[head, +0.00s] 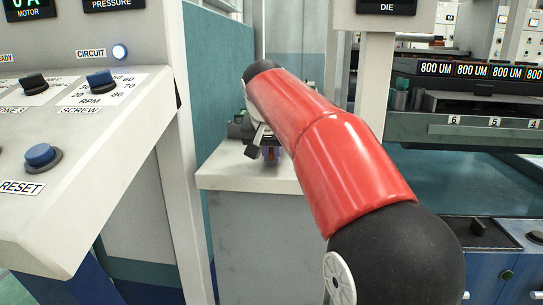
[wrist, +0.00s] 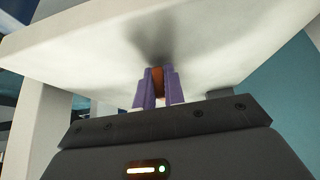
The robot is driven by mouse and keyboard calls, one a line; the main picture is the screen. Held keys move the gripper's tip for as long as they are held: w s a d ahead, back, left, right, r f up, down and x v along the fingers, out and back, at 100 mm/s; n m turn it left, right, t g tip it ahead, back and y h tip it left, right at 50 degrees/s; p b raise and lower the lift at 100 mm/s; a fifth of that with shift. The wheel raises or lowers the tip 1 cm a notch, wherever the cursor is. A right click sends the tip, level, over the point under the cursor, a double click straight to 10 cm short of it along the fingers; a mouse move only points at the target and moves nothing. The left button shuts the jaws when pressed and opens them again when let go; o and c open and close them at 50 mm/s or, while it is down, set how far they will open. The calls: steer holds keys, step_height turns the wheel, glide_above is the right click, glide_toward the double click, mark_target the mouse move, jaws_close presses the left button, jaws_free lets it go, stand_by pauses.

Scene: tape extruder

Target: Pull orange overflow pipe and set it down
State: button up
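The orange overflow pipe (wrist: 158,80) shows as a short orange strip between the two purple fingers of my gripper (wrist: 159,88) in the wrist view. The fingers are close together with the orange filling the narrow gap, so my gripper looks shut on it. In the head view my gripper (head: 271,153) points down over the white counter top (head: 225,168), near its front edge. A soft shadow lies on the white surface by the fingertips. I cannot tell whether the pipe touches the counter. Most of the pipe is hidden by the fingers.
A control panel (head: 75,130) with knobs stands at the left, beside a white post (head: 180,200). At the right is a rack with 800 UM labels (head: 470,70). The counter's left part is bare. My red arm hides much of the middle.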

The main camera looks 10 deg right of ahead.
steer(key=shift+s+f+t+b, duration=0.1)
steer(key=shift+f+t+b, duration=0.2)
steer(key=shift+b, duration=0.6)
steer(key=shift+o, duration=0.2)
steer(key=shift+s+a+f+b, duration=0.1)
steer(key=shift+f+b, duration=0.25)
steer(key=shift+f, duration=0.3)
steer(key=shift+o, duration=0.5)
stand_by(1.2)
steer(key=o, duration=0.5)
steer(key=shift+a, duration=0.15)
steer(key=shift+s+r, duration=0.15)
steer(key=shift+r, duration=0.25)
steer(key=shift+t, duration=0.3)
steer(key=v, duration=0.4)
steer(key=p+v, duration=0.1)
steer(key=v, duration=0.3)
steer(key=shift+w+a+r+p, duration=0.15)
steer(key=shift+w+r+p, duration=0.05)
steer(key=shift+w+p, duration=0.15)
